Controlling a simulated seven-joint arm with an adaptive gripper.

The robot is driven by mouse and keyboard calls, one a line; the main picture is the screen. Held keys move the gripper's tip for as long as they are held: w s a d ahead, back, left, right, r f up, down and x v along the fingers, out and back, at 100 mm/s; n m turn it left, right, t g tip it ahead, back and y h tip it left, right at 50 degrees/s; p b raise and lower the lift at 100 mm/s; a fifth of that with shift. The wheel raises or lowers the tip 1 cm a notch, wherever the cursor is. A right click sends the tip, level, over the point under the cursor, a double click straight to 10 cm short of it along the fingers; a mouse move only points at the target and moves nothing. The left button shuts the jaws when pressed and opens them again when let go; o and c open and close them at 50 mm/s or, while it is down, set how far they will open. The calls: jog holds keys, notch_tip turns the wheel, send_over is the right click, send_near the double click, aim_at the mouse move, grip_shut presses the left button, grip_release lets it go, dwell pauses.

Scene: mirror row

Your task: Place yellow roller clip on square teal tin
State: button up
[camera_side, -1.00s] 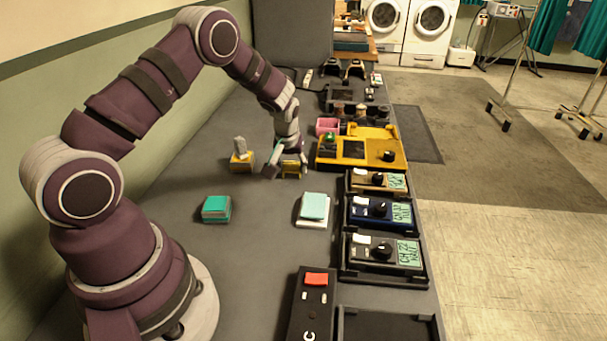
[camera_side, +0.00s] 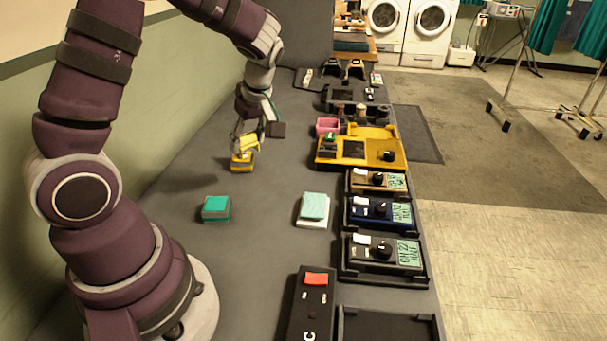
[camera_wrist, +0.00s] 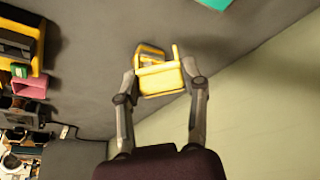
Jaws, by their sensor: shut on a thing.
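The yellow roller clip (camera_wrist: 161,81) is between my gripper's two fingers (camera_wrist: 160,74) in the wrist view, and the gripper is shut on it. In the side view the clip (camera_side: 250,142) shows at my gripper (camera_side: 246,148), partly hidden by the fingers. The square teal tin (camera_side: 216,208) sits on the grey bench, nearer the camera than the gripper and apart from it. A teal corner, likely this tin (camera_wrist: 216,3), shows at the top edge of the wrist view.
A yellow block (camera_side: 242,164) stands just below my gripper; whether they touch is unclear. A pale teal pad on a white base (camera_side: 313,209) lies right of the tin. Instruments and a yellow tray (camera_side: 373,158) line the bench's right edge. Bench between tin and pad is clear.

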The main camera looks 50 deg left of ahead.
aim_at(212, 204)
jog(key=s+n+g+h, duration=0.1)
jog(key=s+n+g, duration=0.2)
jog(key=s+n, duration=0.45)
jog(key=shift+n, duration=0.25)
jog(key=f, duration=0.4)
jog(key=d+f, duration=0.1)
jog(key=f, duration=0.1)
jog(key=shift+s+f, duration=0.15)
jog(key=shift+s, duration=0.25)
jog(key=shift+w+f, duration=0.1)
jog(key=shift+f, duration=0.3)
jog(key=o, duration=0.9)
jog(key=shift+f, duration=0.1)
